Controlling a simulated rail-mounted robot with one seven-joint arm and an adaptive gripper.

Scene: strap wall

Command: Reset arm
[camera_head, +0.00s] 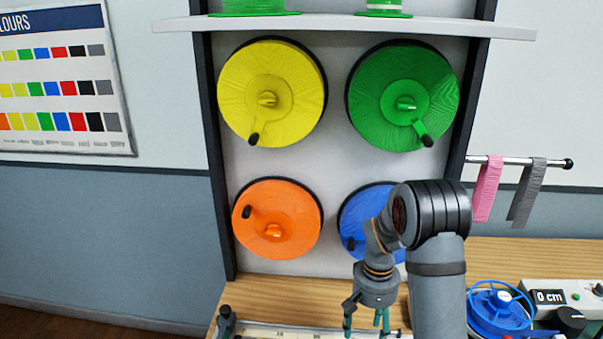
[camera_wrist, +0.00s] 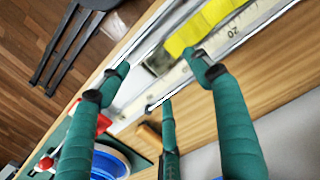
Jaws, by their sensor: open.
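My gripper (camera_head: 366,322) hangs low over the table's near part in the head view, fingers pointing down. Its green fingers are spread and empty in the wrist view (camera_wrist: 158,68). Below or beyond them is a measuring rail (camera_wrist: 180,75) with a printed scale. A flat yellow strip (camera_wrist: 200,27) lies along the rail; I see no finger closed on it. In the head view the rail (camera_head: 285,333) shows only at the bottom edge. My arm hides part of the blue reel.
Yellow (camera_head: 290,85), green (camera_head: 385,100), orange (camera_head: 300,220) and blue (camera_head: 362,212) reels hang on the wall panel. Pink (camera_head: 487,190) and grey (camera_head: 525,195) straps hang on a bar at right. A blue spool device (camera_head: 498,312) and a "0 cm" display (camera_head: 550,297) stand on the table.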

